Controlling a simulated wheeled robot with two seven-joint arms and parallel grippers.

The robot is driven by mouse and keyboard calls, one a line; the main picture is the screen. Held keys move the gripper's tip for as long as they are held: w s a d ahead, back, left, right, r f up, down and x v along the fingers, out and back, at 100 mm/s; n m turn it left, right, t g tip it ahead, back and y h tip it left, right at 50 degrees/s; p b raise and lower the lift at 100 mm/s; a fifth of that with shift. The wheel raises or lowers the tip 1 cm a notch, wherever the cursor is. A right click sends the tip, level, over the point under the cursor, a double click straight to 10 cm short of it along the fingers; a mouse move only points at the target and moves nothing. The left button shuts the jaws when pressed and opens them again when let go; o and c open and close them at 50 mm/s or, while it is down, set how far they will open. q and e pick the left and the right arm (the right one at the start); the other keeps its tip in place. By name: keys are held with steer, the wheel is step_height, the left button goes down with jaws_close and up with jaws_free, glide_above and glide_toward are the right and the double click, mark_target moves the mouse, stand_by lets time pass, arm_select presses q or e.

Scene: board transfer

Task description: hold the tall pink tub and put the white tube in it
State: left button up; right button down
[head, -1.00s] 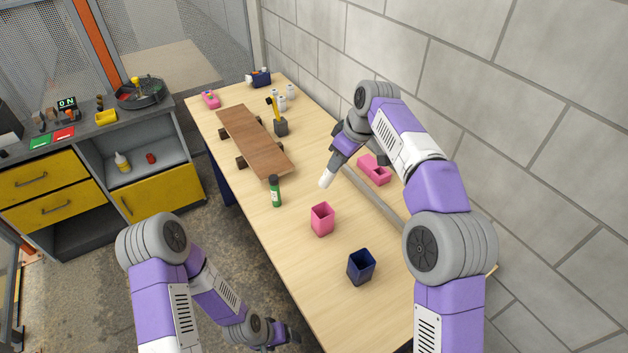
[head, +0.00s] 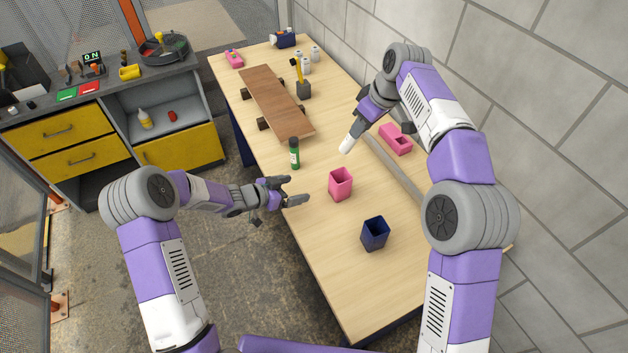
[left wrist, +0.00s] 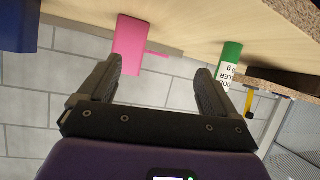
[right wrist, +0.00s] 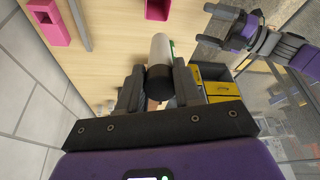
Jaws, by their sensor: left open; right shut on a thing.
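The tall pink tub (head: 340,185) stands upright on the table; it also shows in the left wrist view (left wrist: 128,45) and at the top of the right wrist view (right wrist: 157,9). My left gripper (head: 297,190) is open and empty at the table's front edge, left of the tub and apart from it. My right gripper (head: 356,124) is shut on the white tube (head: 346,143) and holds it above the table, beyond the tub. In the right wrist view the white tube (right wrist: 160,50) has a dark end between the fingers (right wrist: 158,82).
A green bottle (head: 294,153) stands left of the tub. A dark blue tub (head: 375,234) stands nearer to me on the right. A low pink container (head: 396,139) lies by the grey rail (head: 395,165). A wooden board (head: 275,103) on supports lies further back.

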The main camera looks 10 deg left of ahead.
mark_target(348, 177)
arm_select(q)
steer(key=d+r+m+g+h, duration=0.1)
steer(key=d+r+m+h, duration=0.2)
steer(key=d, duration=0.4)
steer(key=shift+y, duration=0.5)
steer(key=x, duration=0.7)
steer(key=w+r+x, duration=0.1)
steer(key=x, duration=0.3)
steer(key=shift+w+d, duration=0.1)
steer(key=shift+d, duration=0.05)
steer(key=shift+c, duration=0.4)
